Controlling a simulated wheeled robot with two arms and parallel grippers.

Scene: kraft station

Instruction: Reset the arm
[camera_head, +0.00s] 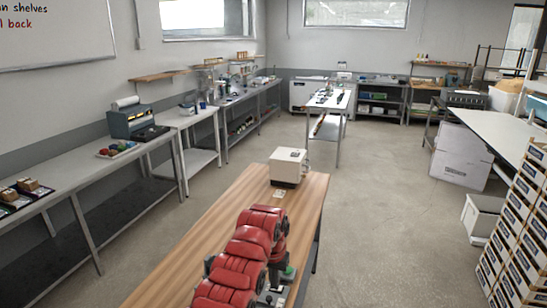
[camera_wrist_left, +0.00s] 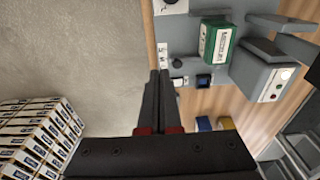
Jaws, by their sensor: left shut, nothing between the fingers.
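My left arm (camera_head: 245,255), with red covers, reaches over the wooden table in the head view and hides most of its own gripper. In the left wrist view my left gripper (camera_wrist_left: 159,74) is shut, its two dark fingers together with nothing between them. The fingertips show in front of the edge of a grey plate (camera_wrist_left: 190,45) on the table. Whether they touch it, I cannot tell. My right gripper is in neither view.
The wooden table (camera_head: 215,235) carries a white box-shaped device (camera_head: 288,166) at its far end. The wrist view shows a green box (camera_wrist_left: 216,40) and a grey device (camera_wrist_left: 265,70) beside the gripper. Stacked cartons (camera_head: 520,215) stand at right. Open floor (camera_head: 385,210) lies between.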

